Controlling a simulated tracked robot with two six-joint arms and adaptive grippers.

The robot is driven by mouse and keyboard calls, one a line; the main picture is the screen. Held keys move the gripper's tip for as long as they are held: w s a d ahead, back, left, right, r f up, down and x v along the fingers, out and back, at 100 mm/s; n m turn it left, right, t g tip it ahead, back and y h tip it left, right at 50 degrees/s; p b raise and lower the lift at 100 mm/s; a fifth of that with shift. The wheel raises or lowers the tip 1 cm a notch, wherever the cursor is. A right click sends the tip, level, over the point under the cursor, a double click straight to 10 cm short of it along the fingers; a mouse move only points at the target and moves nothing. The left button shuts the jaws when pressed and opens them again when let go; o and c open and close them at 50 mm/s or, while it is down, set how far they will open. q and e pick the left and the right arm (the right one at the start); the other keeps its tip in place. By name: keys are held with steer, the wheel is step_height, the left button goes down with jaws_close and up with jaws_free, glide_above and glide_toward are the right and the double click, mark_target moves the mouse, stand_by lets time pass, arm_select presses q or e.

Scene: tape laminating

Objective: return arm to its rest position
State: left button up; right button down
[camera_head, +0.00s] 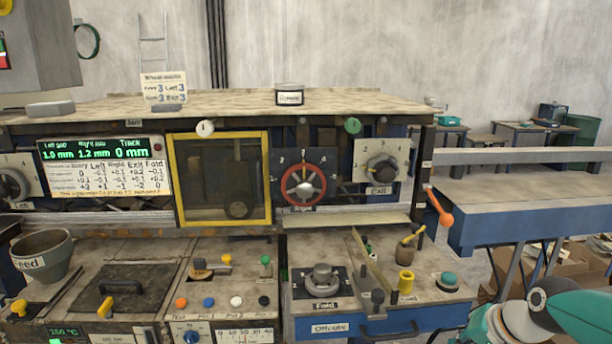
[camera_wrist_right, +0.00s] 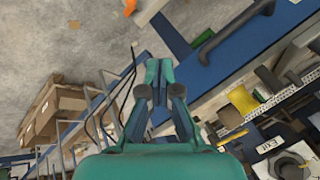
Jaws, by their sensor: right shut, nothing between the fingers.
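My right arm (camera_head: 545,312) comes into the lower right corner of the head view, with teal and white links beside the machine's right end; its fingers are not in that view. In the right wrist view my right gripper (camera_wrist_right: 158,72) shows teal fingertips together with nothing between them. It hangs over the floor, close to the blue front edge (camera_wrist_right: 235,50) of the machine. My left arm and gripper are in neither view.
The laminating machine has a red wheel (camera_head: 303,185), dark knobs, a yellow-framed window (camera_head: 223,222) and an orange-tipped lever (camera_head: 440,208). A blue-framed bench (camera_head: 530,200) stands at right. Cardboard boxes (camera_wrist_right: 55,108) lie on the floor.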

steer(key=s+a+f+n+g+y, duration=0.1)
steer(key=s+a+f+g, duration=0.2)
steer(key=f, duration=0.7)
steer(key=s+a+f+g, duration=0.1)
steer(key=s+a+f, duration=0.3)
steer(key=f, duration=0.7)
steer(key=s+a+f+n, duration=0.1)
steer(key=s+a+f, duration=0.3)
steer(key=s+f, duration=0.3)
steer(key=s+a+f+n, duration=0.2)
steer(key=s+a+f, duration=0.2)
steer(key=s+f, duration=0.3)
steer(key=shift+a+f+g+y, duration=0.2)
steer(key=shift+f+g+y, duration=0.15)
steer(key=shift+f, duration=0.3)
